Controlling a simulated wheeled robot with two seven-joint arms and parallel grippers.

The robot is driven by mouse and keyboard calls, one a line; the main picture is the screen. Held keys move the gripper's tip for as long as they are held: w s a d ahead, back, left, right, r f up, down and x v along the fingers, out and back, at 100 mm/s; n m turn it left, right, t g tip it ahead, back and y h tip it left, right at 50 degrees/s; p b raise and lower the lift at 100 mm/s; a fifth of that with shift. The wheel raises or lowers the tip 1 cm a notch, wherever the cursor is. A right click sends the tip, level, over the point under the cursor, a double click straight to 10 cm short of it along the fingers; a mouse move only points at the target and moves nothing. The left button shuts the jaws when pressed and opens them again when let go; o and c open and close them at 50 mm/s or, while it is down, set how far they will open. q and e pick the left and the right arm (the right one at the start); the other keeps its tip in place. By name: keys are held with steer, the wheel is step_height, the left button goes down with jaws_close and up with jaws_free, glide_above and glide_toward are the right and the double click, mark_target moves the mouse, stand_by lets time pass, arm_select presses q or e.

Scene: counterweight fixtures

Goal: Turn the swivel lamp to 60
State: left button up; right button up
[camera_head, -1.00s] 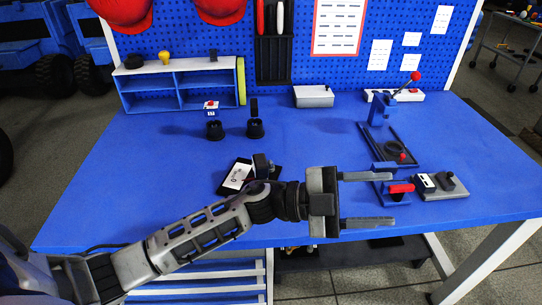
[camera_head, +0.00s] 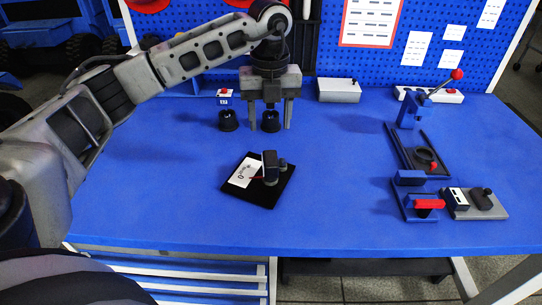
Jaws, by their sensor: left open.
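A black plate (camera_head: 266,197) lies on the blue table, front of centre, with a white marked card (camera_head: 242,173) and a red pointer on it. An upright black head (camera_head: 270,166) stands on this plate; it looks like the swivel lamp, and its exact angle is too small to read. My left gripper (camera_head: 270,124) is behind it, pointing down, open. My right gripper is not in view.
A grey box (camera_head: 338,90) stands at the back. A blue lever press (camera_head: 412,112), a red-handled clamp (camera_head: 428,204) and a grey switch base (camera_head: 480,204) are at right.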

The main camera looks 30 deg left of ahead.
mark_target(271, 156)
arm_select(q)
step_height(271, 156, down, 11)
steer(key=shift+f+p, duration=0.2)
steer(key=shift+p, duration=0.2)
steer(key=c, duration=0.9)
